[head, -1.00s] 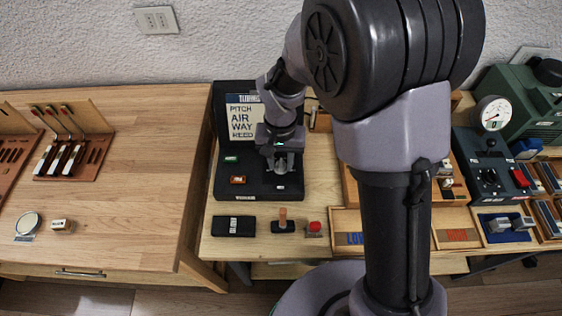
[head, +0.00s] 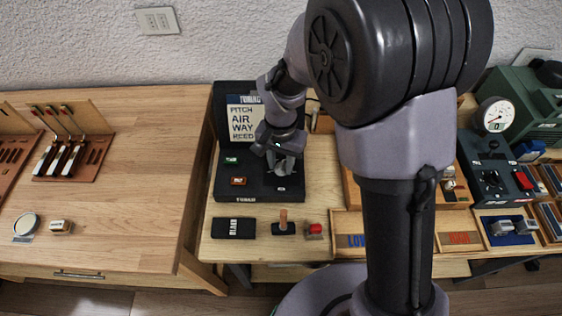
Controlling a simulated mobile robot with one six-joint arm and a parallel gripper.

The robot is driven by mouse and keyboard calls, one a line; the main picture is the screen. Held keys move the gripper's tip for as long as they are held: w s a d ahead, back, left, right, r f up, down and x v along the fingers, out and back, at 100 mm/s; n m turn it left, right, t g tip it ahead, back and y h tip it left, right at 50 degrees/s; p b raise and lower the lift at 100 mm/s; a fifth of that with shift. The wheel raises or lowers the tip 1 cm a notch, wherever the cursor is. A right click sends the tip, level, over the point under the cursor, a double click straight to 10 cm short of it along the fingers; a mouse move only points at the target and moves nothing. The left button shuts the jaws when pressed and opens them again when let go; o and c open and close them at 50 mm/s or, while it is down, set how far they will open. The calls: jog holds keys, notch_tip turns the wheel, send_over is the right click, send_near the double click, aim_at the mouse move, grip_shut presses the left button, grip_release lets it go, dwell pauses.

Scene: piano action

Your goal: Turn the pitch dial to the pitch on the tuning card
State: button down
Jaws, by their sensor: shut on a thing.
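My gripper (head: 281,165) is at the black tuning unit (head: 226,185), over the right part of its flat top. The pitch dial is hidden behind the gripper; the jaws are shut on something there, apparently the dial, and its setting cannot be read. The tuning card (head: 243,122) stands upright at the back of the unit. It is cream with the words PITCH, AIR, WAY and REED, partly covered by my arm at the right. A green-labelled item (head: 231,160) and a red-orange item (head: 238,181) sit on the unit's left part.
In front of the unit lie a black block (head: 233,228), a wooden peg on a black base (head: 283,223) and a red-knobbed piece (head: 315,229). Trays and a round gauge (head: 494,115) stand at the right. The left wooden bench top (head: 145,190) is mostly clear.

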aim_at(281, 166)
jog(key=c, duration=1.1)
grip_release()
jog(key=shift+o, duration=0.2)
notch_tip(281, 166, up, 17)
jog(key=p, duration=0.6)
jog(key=shift+r, duration=0.2)
